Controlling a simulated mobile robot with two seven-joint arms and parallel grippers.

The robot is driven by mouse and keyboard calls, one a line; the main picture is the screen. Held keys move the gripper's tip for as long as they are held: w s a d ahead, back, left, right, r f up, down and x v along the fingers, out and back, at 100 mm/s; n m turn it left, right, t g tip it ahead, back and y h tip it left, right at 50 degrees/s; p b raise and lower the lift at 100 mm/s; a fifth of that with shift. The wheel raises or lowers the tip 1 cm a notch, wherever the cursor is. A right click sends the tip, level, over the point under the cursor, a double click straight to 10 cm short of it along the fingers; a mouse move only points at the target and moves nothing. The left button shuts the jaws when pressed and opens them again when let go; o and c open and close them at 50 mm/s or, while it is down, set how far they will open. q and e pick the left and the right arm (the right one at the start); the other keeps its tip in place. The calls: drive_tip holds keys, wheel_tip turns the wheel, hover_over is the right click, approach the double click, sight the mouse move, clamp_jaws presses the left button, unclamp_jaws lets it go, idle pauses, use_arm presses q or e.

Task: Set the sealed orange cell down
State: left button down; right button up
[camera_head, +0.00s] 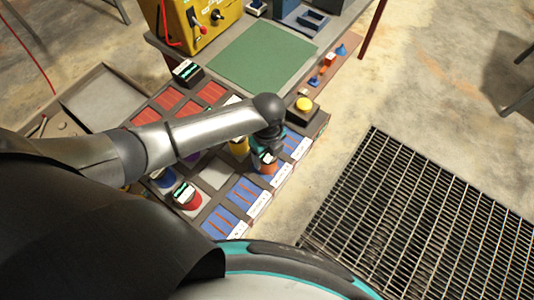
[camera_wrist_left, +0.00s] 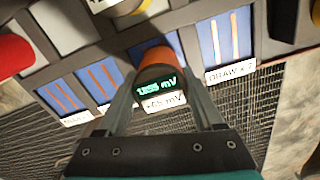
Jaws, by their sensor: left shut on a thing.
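The orange cell (camera_wrist_left: 157,57) is between the fingers of my left gripper (camera_wrist_left: 158,76) in the left wrist view. A dark display reading about 1285 mV and a white label reading +45 mV face the camera. In the head view the orange cell (camera_head: 268,168) shows only in part under my left gripper (camera_head: 267,158), which is shut on it. It is over the row of blue slots with orange stripes (camera_head: 246,192), between two striped slots. I cannot tell whether its base touches the board. My right gripper is not in view.
A yellow cell (camera_head: 239,147) stands just behind the orange one. A red cell (camera_head: 187,196) and a blue cell (camera_head: 164,179) stand to the left. A green mat (camera_head: 262,55) is clear. A floor grate (camera_head: 430,215) lies right.

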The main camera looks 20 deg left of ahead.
use_arm(q)
drive_tip(key=shift+f, duration=0.1)
unclamp_jaws()
wheel_tip(320, 180, up, 12)
drive_tip(key=shift+r+p, duration=0.15)
drive_tip(key=shift+p, duration=0.8)
